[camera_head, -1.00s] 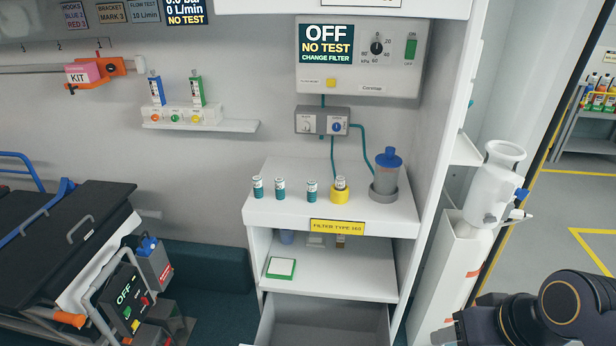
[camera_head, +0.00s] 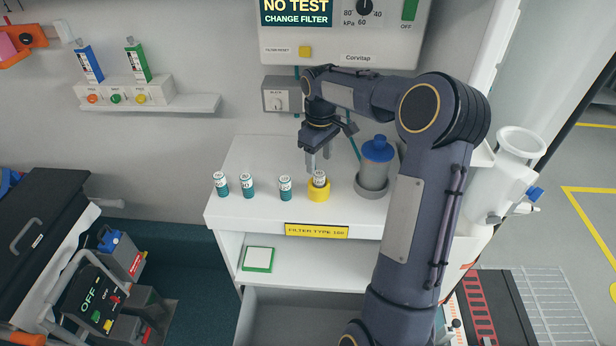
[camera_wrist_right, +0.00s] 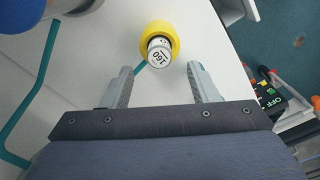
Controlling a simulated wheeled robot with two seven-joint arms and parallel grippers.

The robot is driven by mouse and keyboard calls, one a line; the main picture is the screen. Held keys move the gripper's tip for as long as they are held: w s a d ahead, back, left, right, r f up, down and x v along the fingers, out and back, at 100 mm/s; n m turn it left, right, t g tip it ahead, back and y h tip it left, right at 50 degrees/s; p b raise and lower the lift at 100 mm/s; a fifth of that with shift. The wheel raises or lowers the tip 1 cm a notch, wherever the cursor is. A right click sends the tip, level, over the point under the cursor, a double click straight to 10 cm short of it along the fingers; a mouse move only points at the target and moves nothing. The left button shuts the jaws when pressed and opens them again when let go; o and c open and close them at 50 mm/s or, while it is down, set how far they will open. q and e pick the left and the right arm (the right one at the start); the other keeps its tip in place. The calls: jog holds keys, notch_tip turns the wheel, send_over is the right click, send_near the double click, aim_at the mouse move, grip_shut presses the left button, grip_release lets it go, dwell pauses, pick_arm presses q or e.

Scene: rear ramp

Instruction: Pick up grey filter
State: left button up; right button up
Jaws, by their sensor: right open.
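The grey filter (camera_head: 319,179) stands upright in a yellow holder (camera_head: 318,194) on the white shelf top. In the right wrist view the filter (camera_wrist_right: 160,51) shows from above, with a white labelled end reading 160, inside the yellow ring (camera_wrist_right: 157,29). My right gripper (camera_head: 318,160) is open and empty, just above and behind the filter in the head view. In the wrist view the filter lies beyond the two spread fingertips (camera_wrist_right: 160,70), roughly midway between their lines. My left gripper is out of view.
Three white-and-teal filters (camera_head: 247,186) stand to the left on the white shelf top (camera_head: 262,160). A grey canister with a blue lid (camera_head: 376,170) stands close on the right. A teal hose (camera_wrist_right: 25,115) and a grey valve box (camera_head: 279,99) are nearby.

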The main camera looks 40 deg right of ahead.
aim_at(318, 173)
notch_tip(318, 173, down, 5)
jog(key=shift+r+p, duration=0.1)
jog(key=shift+p, duration=0.4)
jog(key=shift+f, duration=0.45)
jog(key=shift+a, duration=0.1)
jog(key=c, duration=1)
jog(key=shift+r, duration=0.15)
jog(key=shift+c, duration=0.2)
